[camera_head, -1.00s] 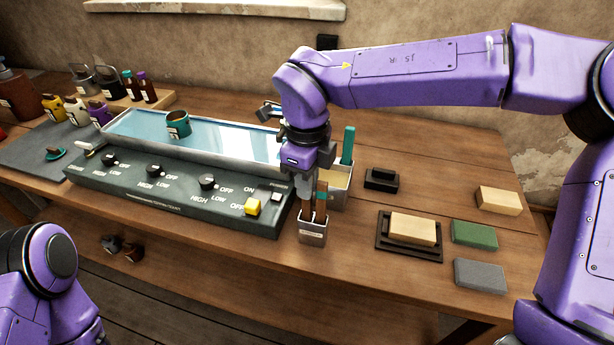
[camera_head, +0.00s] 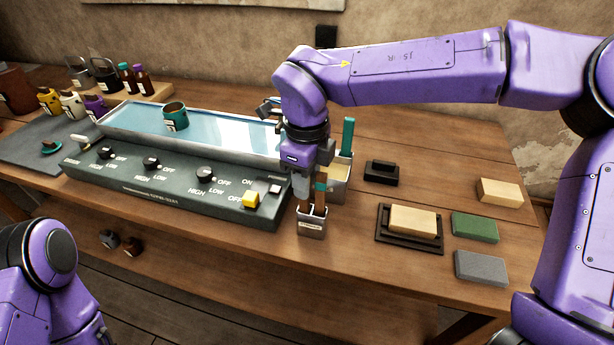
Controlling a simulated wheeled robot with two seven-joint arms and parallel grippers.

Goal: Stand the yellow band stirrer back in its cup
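A small metal cup (camera_head: 312,225) with a white label stands near the front edge of the table, right of the dark control box. Brown wooden stirrer sticks (camera_head: 320,206) stand upright in it. I cannot make out a yellow band on any of them. My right gripper (camera_head: 308,190) points straight down just above the cup, around the stick tops. Its fingers overlap the sticks, so I cannot tell whether it is shut on one. My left arm shows at the lower left, with its gripper out of view.
The control box (camera_head: 170,185) with knobs and a yellow switch lies left of the cup, before a water tray (camera_head: 120,131) holding a teal cup (camera_head: 175,117). A tan block (camera_head: 413,221) on a black tray, green block (camera_head: 475,227) and grey block (camera_head: 481,268) lie right.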

